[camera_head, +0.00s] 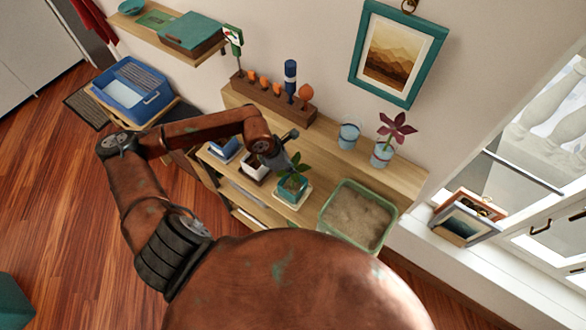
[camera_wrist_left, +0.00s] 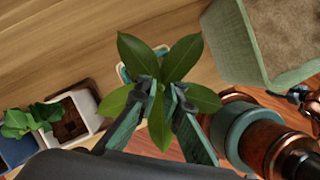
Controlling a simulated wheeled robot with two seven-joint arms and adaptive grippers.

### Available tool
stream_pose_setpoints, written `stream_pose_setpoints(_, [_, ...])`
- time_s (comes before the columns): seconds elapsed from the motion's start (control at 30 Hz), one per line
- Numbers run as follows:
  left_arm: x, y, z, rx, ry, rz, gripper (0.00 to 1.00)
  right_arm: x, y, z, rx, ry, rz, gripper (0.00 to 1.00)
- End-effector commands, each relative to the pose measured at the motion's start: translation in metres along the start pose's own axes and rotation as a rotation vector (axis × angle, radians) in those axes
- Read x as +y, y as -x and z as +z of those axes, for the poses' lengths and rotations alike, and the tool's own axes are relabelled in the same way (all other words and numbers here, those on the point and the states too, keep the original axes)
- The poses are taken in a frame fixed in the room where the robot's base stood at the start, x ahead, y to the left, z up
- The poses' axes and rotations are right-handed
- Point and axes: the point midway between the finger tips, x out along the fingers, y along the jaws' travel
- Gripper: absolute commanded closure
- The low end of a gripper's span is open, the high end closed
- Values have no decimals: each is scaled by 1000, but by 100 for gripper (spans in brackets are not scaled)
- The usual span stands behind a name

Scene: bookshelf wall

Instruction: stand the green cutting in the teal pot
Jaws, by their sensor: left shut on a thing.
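The green cutting (camera_head: 296,168) has several long pointed leaves. It spreads out between the fingertips of my left gripper (camera_wrist_left: 163,90) in the left wrist view. My left gripper, dark in the head view (camera_head: 281,156), is shut on the cutting. The teal pot (camera_head: 291,189) stands on a pale saucer on the shelf top, under the leaves. In the left wrist view a small part of the pot's rim (camera_wrist_left: 124,74) shows behind the leaves. The stem's lower end is hidden, so I cannot tell whether it is inside the pot. My right gripper is not seen.
A white pot (camera_head: 253,168) and a blue pot (camera_head: 225,149) stand left of the teal pot. A green sand tray (camera_head: 357,214) is to the right. Behind are a wooden rack (camera_head: 272,98), a blue cup (camera_head: 349,135) and a pot with a dark red plant (camera_head: 397,129).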

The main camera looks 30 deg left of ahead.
Motion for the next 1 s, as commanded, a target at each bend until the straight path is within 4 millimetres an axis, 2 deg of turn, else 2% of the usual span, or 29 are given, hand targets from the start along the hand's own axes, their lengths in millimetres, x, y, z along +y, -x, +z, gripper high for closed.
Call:
stream_pose_setpoints(0.2, [0,0,0,0,0,0,100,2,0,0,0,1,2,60])
stream_pose_setpoints(0.23, [0,0,0,0,0,0,91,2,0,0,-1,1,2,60])
stream_pose_setpoints(0.5, [0,0,0,0,0,0,72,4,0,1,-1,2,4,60])
stream_pose_setpoints(0.7, [0,0,0,0,0,0,72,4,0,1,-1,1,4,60])
stream_pose_setpoints(0.9, [0,0,0,0,0,0,58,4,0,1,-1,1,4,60])
stream_pose_setpoints(1.0, [0,0,0,0,0,0,57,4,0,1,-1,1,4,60])
